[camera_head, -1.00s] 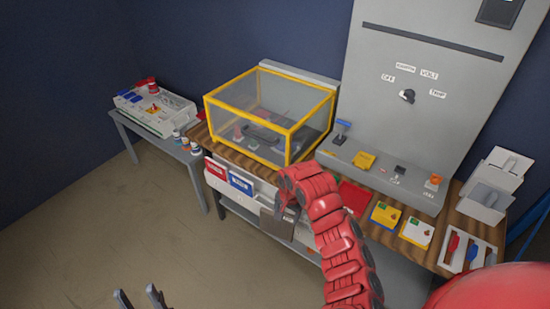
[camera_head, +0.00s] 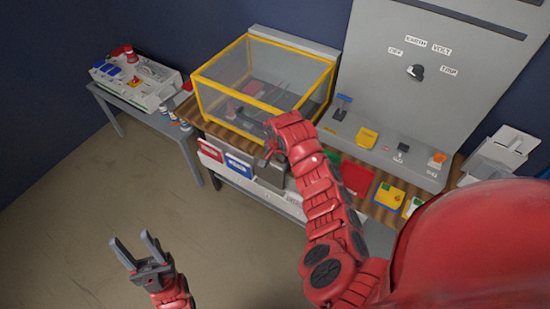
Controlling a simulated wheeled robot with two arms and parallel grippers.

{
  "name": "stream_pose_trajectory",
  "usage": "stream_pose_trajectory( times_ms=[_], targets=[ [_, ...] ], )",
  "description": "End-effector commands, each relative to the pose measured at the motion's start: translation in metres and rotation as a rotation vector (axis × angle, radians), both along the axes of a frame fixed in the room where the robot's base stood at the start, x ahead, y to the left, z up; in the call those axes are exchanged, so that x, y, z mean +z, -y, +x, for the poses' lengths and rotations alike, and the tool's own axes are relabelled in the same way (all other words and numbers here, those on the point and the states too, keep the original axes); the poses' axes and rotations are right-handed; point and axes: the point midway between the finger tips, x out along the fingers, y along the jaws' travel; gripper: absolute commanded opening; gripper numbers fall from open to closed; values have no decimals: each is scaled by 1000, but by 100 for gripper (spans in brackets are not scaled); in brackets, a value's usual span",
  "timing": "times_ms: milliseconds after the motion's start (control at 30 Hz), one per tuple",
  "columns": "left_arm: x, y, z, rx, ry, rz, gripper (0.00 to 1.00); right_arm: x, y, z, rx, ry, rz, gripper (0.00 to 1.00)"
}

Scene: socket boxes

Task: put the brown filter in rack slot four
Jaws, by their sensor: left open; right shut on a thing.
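I cannot make out a brown filter for certain in the head view. My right gripper (camera_head: 266,157) is at the bench's front edge, just in front of the yellow-framed clear box. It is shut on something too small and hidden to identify. I cannot tell whether this is the rack or which slot is four. My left gripper (camera_head: 135,247) is open and empty above the floor, apart from the bench.
The yellow-framed box (camera_head: 212,101) stands on the bench. A grey panel with a dial (camera_head: 415,72) rises behind. Several small jars (camera_head: 176,121) and a white case (camera_head: 132,83) sit on the left side table (camera_head: 173,134). My red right arm covers part of the bench front.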

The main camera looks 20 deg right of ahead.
Motion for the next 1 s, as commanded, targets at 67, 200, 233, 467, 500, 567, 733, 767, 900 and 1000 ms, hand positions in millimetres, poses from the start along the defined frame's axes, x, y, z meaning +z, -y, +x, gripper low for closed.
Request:
stream_pose_trajectory(
  times_ms=[67, 200, 233, 467, 500, 567, 733, 767, 900, 1000],
  targets=[
    [-12, 0, 0, 0, 0, 0, 50, -14, -1, 0, 1, 0, 0, 22],
    [-19, 0, 0, 0, 0, 0, 50, -22, 0, 0, -1, 2, -1, 22],
    [-19, 0, 0, 0, 0, 0, 50, -23, 0, 0, -1, 2, -1, 22],
    [-17, 0, 0, 0, 0, 0, 50, -21, 0, 0, 0, 1, -1, 22],
    [-18, 0, 0, 0, 0, 0, 50, -21, 0, 0, 0, 1, -1, 22],
    [-20, 0, 0, 0, 0, 0, 50, -22, 0, 1, 0, -2, -1, 22],
    [-27, 0, 0, 0, 0, 0, 50, -22, -3, 4, 0, -16, -10, 23],
    [-28, 0, 0, 0, 0, 0, 50, -21, -3, 4, 0, -19, -11, 23],
    [-26, 0, 0, 0, 0, 0, 50, -20, -3, 4, 0, -20, -15, 23],
    [-26, 0, 0, 0, 0, 0, 50, -20, -3, 4, 0, -20, -15, 23]
  ],
)
